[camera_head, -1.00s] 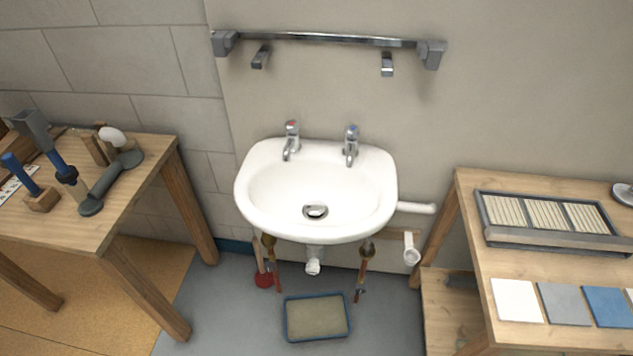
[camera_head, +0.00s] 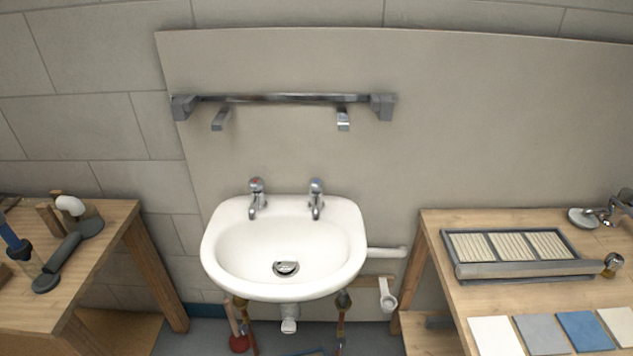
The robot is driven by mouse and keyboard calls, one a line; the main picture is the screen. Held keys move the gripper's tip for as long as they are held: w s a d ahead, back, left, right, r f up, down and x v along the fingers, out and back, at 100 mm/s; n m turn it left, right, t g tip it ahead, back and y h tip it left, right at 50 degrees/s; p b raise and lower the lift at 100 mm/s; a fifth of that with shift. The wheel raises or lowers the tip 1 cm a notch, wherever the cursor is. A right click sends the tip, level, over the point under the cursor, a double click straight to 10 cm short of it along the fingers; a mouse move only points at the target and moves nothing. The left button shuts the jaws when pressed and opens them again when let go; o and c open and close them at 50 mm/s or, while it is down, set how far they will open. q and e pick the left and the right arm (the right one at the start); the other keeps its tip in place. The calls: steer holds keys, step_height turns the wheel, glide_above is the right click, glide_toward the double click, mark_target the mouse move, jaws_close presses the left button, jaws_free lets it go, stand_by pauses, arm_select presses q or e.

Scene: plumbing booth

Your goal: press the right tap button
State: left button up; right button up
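A white washbasin (camera_head: 287,245) is fixed to the wall in the middle of the head view. Two chrome taps stand on its back rim. The right tap (camera_head: 316,199) has a button on top with a bluish mark (camera_head: 316,184). The left tap (camera_head: 257,198) has a reddish mark on its top. Both taps are upright and nothing touches them. Neither of my grippers shows in the head view.
A chrome rail (camera_head: 285,98) is mounted on the wall above the basin. A wooden table (camera_head: 112,228) with tools stands at left. Another wooden table (camera_head: 441,224) at right holds a tray (camera_head: 455,266) and coloured tiles (camera_head: 585,330). The space before the basin looks clear.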

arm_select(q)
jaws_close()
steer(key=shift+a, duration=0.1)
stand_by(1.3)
